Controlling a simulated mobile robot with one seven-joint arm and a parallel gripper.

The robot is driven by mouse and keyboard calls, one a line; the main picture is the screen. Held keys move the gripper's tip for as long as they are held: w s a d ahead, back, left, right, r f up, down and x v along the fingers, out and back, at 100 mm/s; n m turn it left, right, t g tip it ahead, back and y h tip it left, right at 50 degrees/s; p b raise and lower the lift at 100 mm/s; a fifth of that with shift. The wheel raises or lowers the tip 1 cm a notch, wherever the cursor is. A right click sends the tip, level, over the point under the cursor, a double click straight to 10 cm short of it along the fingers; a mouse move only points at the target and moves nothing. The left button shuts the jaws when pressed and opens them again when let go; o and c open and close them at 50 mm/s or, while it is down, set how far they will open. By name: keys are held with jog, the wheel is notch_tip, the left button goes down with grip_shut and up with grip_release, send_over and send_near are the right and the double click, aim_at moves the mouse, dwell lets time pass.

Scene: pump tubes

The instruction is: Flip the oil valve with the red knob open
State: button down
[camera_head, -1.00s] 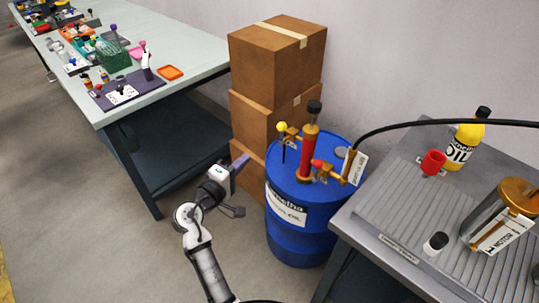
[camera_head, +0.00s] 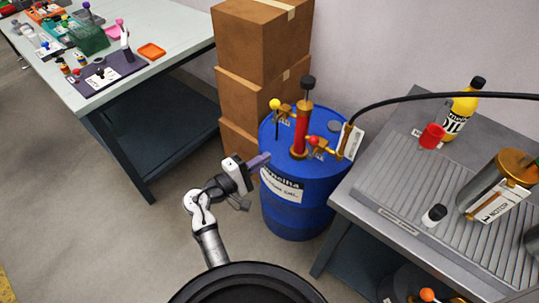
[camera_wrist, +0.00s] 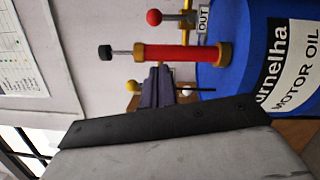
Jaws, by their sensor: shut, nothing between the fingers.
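The red knob (camera_head: 313,140) sits on a brass valve at the right of the red pump (camera_head: 300,132), on top of the blue oil barrel (camera_head: 300,210). A yellow knob (camera_head: 275,104) is on the pump's other side. My gripper (camera_head: 264,159) is shut and empty, in front of the barrel's left edge in the head view. In the sideways wrist view, the purple fingers (camera_wrist: 158,86) show near the yellow knob (camera_wrist: 132,87). The red knob (camera_wrist: 154,17) is at the top, beside the OUT label (camera_wrist: 203,19), apart from the fingers.
Stacked cardboard boxes (camera_head: 257,80) stand behind the barrel. A grey workbench (camera_head: 400,190) with an oil bottle (camera_head: 460,112), red cup (camera_head: 432,136) and metal can is at right. A black hose (camera_head: 400,101) runs from the valve over it. Another table stands at left.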

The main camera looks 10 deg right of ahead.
aim_at(313, 140)
jog(key=w+d+r+p, duration=0.1)
jog(key=w+d+p, duration=0.1)
jog(key=d, duration=0.8)
jog(key=shift+w+d+p, duration=0.15)
jog(key=shift+d+p, duration=0.25)
jog(key=shift+p, duration=0.35)
